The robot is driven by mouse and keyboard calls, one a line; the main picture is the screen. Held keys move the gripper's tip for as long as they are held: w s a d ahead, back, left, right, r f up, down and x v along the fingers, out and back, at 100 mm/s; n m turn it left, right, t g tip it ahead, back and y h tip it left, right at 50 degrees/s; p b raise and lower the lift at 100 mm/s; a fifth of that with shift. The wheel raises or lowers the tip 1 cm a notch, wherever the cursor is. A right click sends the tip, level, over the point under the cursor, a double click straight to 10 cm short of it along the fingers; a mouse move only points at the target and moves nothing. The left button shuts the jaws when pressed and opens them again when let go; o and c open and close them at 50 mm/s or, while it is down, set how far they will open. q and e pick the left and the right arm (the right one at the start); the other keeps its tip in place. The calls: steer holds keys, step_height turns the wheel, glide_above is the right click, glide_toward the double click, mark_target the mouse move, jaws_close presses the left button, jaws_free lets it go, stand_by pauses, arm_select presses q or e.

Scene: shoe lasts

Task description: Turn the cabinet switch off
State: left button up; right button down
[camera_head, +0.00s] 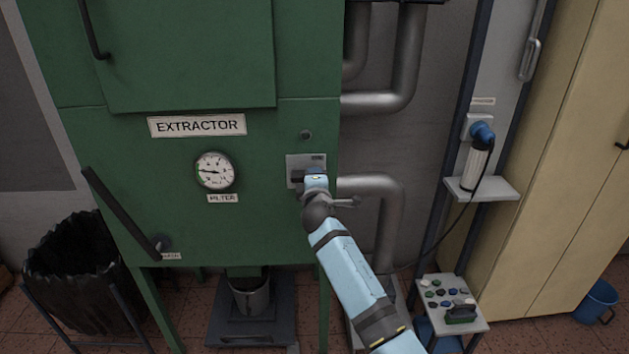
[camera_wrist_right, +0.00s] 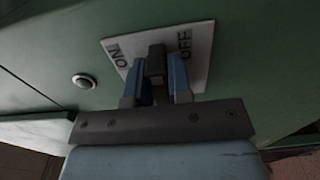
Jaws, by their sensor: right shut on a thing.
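The cabinet switch sits on a pale plate (camera_head: 309,160) on the green extractor cabinet (camera_head: 260,190). In the right wrist view the plate (camera_wrist_right: 203,62) carries the words ON and OFF, one on either side of the dark switch knob (camera_wrist_right: 156,62). My right gripper (camera_head: 304,179) is at the plate, and its blue fingers are shut on the knob in the wrist view. The knob stands between the two words; its exact setting cannot be told. In the head view my gripper hides most of the knob. My left gripper is not in view.
A round gauge (camera_head: 215,171) and a black lever (camera_head: 120,211) are on the cabinet to the left. A silver button (camera_wrist_right: 84,81) is near the switch plate. Grey pipes (camera_head: 385,210) run close to the right of my arm. A small table (camera_head: 473,326) stands at lower right.

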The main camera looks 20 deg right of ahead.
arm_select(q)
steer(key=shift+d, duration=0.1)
arm_select(e)
steer(key=shift+f, duration=0.1)
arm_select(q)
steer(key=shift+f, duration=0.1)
arm_select(e)
steer(key=c, duration=1)
jaws_free()
steer(key=shift+c, duration=0.2)
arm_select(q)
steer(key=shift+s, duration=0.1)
arm_select(e)
steer(key=shift+s, duration=0.15)
